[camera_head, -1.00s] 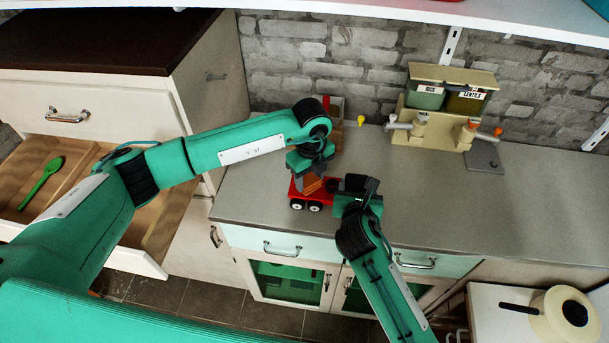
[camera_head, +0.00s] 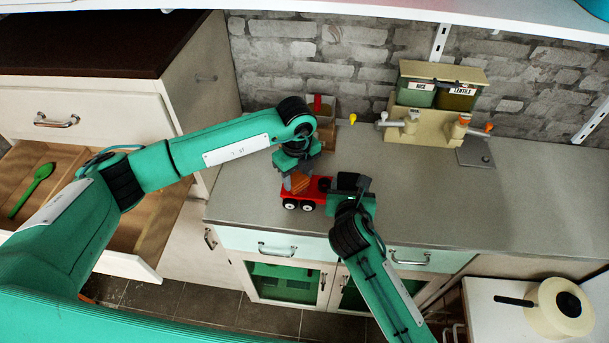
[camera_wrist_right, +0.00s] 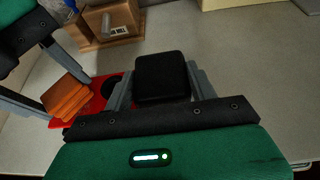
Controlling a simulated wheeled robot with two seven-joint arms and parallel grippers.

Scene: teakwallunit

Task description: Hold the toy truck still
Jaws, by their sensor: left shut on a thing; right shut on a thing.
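The red toy truck (camera_head: 318,187) stands on the grey counter near its front edge, wheels showing at the front. My left gripper (camera_head: 297,181) is shut on an orange-brown block (camera_head: 300,183) at the left part of the truck bed. The right wrist view also shows the block (camera_wrist_right: 66,99) between the grey left fingers; whether it rests on the bed is unclear. My right gripper (camera_wrist_right: 160,85) is shut at the truck's right end, its fingers either side of a black part (camera_wrist_right: 162,75), seemingly the truck's. The right arm partly hides that end.
A brown wooden box (camera_head: 325,127) stands behind the left gripper. A dispenser with rice and lentils (camera_head: 432,103) is against the brick wall. The counter (camera_head: 480,205) to the right is clear. An open drawer with a green spoon (camera_head: 32,188) lies at left.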

